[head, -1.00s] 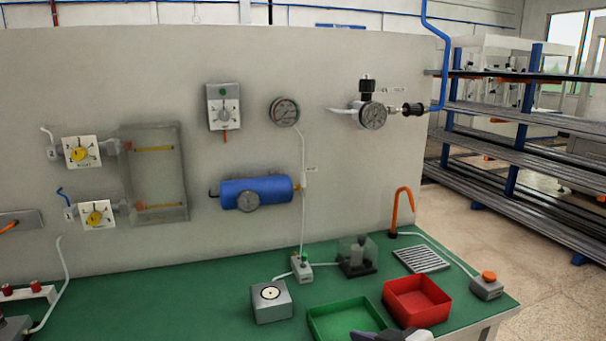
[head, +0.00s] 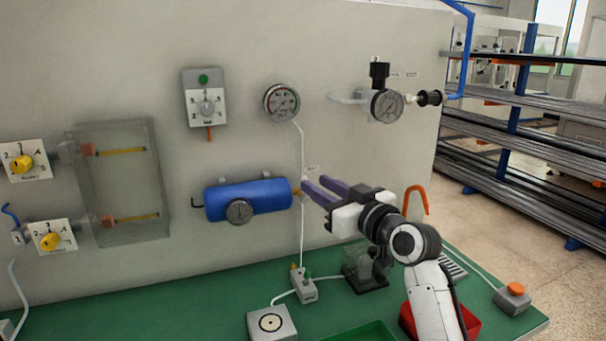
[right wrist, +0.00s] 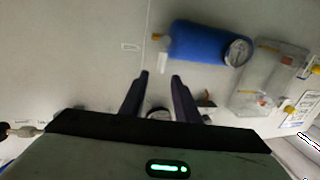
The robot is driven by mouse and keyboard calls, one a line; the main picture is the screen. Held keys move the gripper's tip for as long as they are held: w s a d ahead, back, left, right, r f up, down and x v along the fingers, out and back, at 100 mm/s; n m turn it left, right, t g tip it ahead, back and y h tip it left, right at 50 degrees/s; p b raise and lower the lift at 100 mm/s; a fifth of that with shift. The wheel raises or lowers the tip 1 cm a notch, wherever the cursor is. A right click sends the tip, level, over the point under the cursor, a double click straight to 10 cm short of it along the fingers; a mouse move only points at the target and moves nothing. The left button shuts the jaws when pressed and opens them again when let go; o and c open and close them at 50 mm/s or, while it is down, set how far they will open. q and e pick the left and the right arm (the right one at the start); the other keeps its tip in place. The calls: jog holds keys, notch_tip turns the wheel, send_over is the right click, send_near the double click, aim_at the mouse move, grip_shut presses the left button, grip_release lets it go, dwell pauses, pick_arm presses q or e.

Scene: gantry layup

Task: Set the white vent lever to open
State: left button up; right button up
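The blue tank (head: 250,198) is mounted on the grey panel, with a small gauge on its front. A small white piece, which looks like the vent lever (right wrist: 163,52), sits beside a yellow fitting at the tank's end in the right wrist view. In the head view that end is close behind my fingertips, and the lever's setting cannot be read. My right gripper (head: 316,184) is raised in front of the panel, just right of the tank's end. Its two dark fingers are apart and empty; they also show in the right wrist view (right wrist: 160,76). My left gripper is out of view.
A round gauge (head: 282,102) and a regulator (head: 386,104) are on the panel above. An orange hook (head: 416,198) stands behind my right wrist. The green bench (head: 225,312) holds a grey box (head: 271,323) and a red tray (head: 467,318).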

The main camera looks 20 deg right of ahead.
aim_at(304, 177)
jog(key=x, duration=0.6)
jog(key=shift+w+f+p, duration=0.1)
jog(key=shift+w+p, duration=0.05)
jog(key=shift+p, duration=0.2)
grip_shut()
